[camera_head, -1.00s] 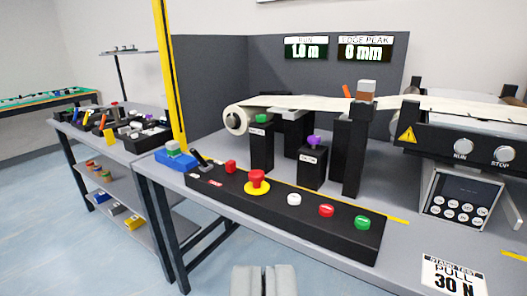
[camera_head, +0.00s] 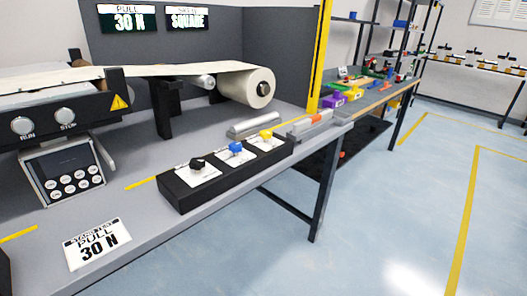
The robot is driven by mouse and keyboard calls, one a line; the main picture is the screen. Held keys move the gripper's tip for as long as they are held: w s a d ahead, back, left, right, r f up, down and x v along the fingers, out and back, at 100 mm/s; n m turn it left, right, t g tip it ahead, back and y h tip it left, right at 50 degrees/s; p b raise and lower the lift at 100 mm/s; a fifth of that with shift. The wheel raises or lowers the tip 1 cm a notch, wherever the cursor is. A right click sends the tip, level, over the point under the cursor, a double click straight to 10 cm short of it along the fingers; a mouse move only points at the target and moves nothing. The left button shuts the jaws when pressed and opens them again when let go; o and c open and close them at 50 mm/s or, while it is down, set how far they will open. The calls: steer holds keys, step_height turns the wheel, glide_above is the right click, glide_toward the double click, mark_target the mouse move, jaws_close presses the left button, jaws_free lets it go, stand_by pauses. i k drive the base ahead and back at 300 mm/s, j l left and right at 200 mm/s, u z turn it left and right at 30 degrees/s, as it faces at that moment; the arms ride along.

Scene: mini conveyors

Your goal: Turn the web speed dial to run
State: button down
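A black control box (camera_head: 178,196) lies on the grey bench, right of centre of the bench's near part. It carries three dials on white label plates: a black dial (camera_head: 198,165), a blue dial (camera_head: 235,148) and a yellow dial (camera_head: 266,135). The plate lettering is too small to read, so I cannot tell which is the web speed dial or where each points. A large paper roll (camera_head: 250,88) stands behind the box, with the pale web (camera_head: 170,70) running left from it. My gripper is not in view.
A machine with RUN (camera_head: 22,126) and STOP (camera_head: 66,117) knobs and a keypad panel (camera_head: 66,170) stands at left. A "PULL 30 N" card (camera_head: 97,243) lies on the bench. A grey bar (camera_head: 253,124) lies behind the dials. The floor (camera_head: 410,220) at right is clear.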

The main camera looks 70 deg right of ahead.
mark_target(197, 164)
steer(key=z, duration=1.55)
